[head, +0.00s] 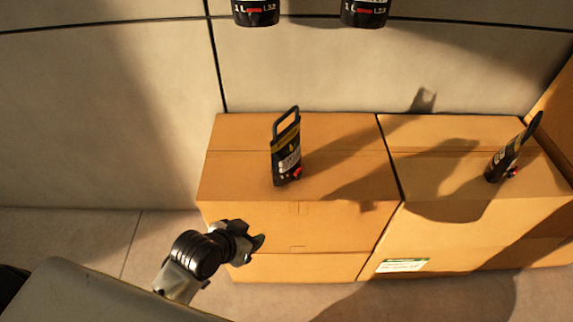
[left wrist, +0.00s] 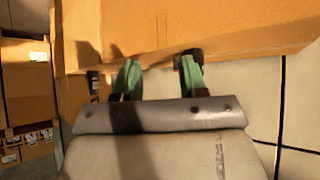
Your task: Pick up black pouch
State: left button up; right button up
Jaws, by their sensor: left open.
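A black pouch-like item (head: 286,150) with a loop handle, a yellow band and a red spot stands on top of the left cardboard box. A similar black item (head: 508,158) stands, leaning right, on the right box. I cannot tell which one the task means. My left gripper (head: 257,244) is in front of the left box, lower than its top and apart from both items. In the left wrist view its two green-lined fingers (left wrist: 160,76) are spread with nothing between them. The box front lies beyond them. My right gripper is out of view.
The left cardboard box (head: 235,160) and right cardboard box (head: 440,165) stand side by side against a pale panel wall (head: 310,70). Two black cylindrical things (head: 256,12) show at the top edge. Floor to the left of the boxes is clear.

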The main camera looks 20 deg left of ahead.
pick_arm(q)
jog(key=w+r+m+t+h, duration=0.1)
jog(key=w+r+t+h, duration=0.1)
jog(key=w+r+t, duration=0.35)
jog(key=t+h, duration=0.1)
jog(key=t, duration=0.2)
send_near(276, 136)
jog(key=w+f, duration=0.2)
jog(key=shift+n, duration=0.3)
jog(key=x, duration=0.5)
jog(key=shift+w+d+r, duration=0.15)
jog(key=shift+d+r, duration=0.05)
jog(key=shift+r, duration=0.1)
jog(key=shift+x, duration=2.7)
jog(key=shift+c, duration=0.3)
grip_shut()
jog(key=shift+a+r, duration=0.1)
jog(key=shift+r, duration=0.1)
